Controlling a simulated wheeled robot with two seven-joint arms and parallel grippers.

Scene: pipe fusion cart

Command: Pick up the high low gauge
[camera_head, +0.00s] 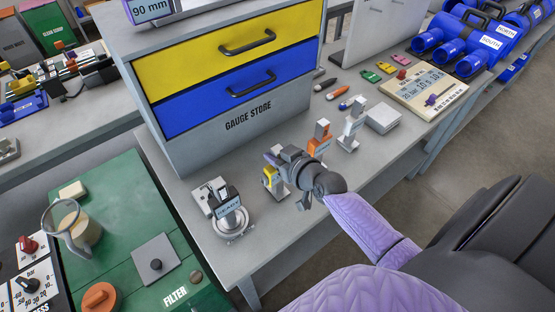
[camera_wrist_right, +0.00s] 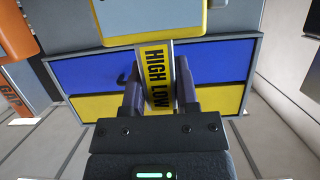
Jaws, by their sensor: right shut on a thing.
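The high low gauge (camera_wrist_right: 154,78) carries a yellow "HIGH LOW" label and sits between the two fingers of my right gripper (camera_wrist_right: 160,72) in the right wrist view. A grey block with a yellow edge (camera_wrist_right: 160,20) shows above the label. In the head view the yellow gauge (camera_head: 268,177) is at the front of the grey bench, partly hidden by my right gripper (camera_head: 274,163). The gripper is shut on it. I cannot tell whether its base touches the bench. My left gripper is out of view.
The gauge store (camera_head: 235,110), with yellow and blue drawers, stands just behind. A "READY" gauge stand (camera_head: 229,215) is to the left. An orange gauge (camera_head: 320,142) and a white gauge (camera_head: 352,125) stand close on the right. The bench front right is clear.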

